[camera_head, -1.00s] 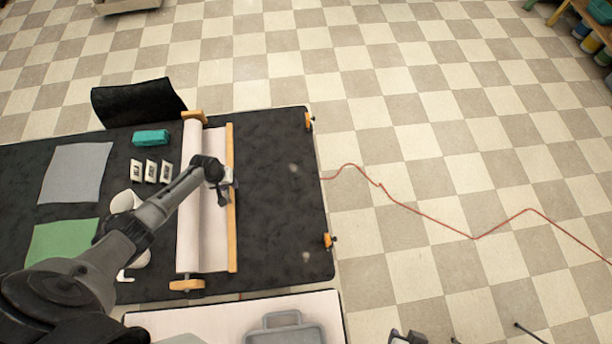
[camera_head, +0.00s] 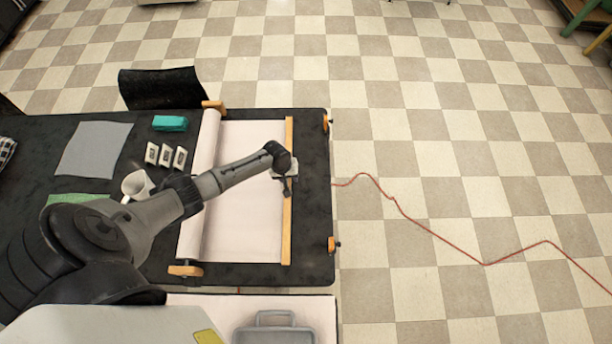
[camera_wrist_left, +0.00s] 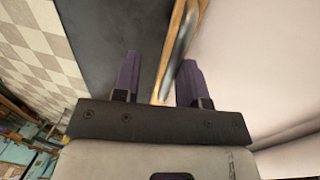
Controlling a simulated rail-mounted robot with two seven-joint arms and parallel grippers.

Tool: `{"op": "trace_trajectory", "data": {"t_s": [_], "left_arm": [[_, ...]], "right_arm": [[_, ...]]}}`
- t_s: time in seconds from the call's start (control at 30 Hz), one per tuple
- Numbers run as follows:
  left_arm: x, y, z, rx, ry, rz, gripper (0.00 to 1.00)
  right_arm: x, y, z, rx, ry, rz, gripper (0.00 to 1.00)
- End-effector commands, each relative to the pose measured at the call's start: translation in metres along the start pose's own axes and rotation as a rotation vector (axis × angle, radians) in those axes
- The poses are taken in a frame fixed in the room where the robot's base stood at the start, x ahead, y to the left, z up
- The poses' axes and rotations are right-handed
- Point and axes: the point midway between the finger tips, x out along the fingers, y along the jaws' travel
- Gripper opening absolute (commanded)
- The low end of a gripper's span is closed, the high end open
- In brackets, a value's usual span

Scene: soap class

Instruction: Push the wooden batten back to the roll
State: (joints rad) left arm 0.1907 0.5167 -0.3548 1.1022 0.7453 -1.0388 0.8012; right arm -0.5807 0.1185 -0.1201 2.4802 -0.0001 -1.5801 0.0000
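The wooden batten (camera_head: 288,230) lies along the free edge of the white sheet (camera_head: 245,215), near the table's right end. It is well apart from the white roll (camera_head: 205,150), and the sheet is spread flat between them. My left gripper (camera_head: 287,186) is at the middle of the batten, low over it. In the left wrist view, the batten (camera_wrist_left: 168,62) runs between the spread fingers, close to the right one, with a gap to the left one. Whether a finger touches it I cannot tell. My arm hides part of the roll and sheet. My right gripper is out of view.
Orange clamps (camera_head: 331,244) sit on the right edge of the black table (camera_head: 315,215). Left of the roll are a white mug (camera_head: 137,186), several small white cards (camera_head: 166,155), a teal block (camera_head: 170,123) and a grey cloth (camera_head: 95,148). A grey case (camera_head: 275,334) lies in front.

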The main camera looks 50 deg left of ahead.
Motion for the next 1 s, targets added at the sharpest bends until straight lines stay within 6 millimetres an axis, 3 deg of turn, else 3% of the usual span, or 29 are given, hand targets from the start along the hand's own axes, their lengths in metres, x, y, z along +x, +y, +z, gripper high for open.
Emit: {"op": "trace_trajectory", "data": {"t_s": [0.2,0.4,1.0], "left_arm": [[0.009,0.03,0.0,0.001,0.002,0.002,0.38],[0.01,0.045,0.0,0.0,0.001,0.002,0.38],[0.009,0.051,0.0,0.0,0.001,0.0,0.38]], "right_arm": [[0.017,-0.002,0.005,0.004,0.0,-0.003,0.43],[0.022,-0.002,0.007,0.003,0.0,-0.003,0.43],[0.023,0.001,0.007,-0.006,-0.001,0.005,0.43]]}}
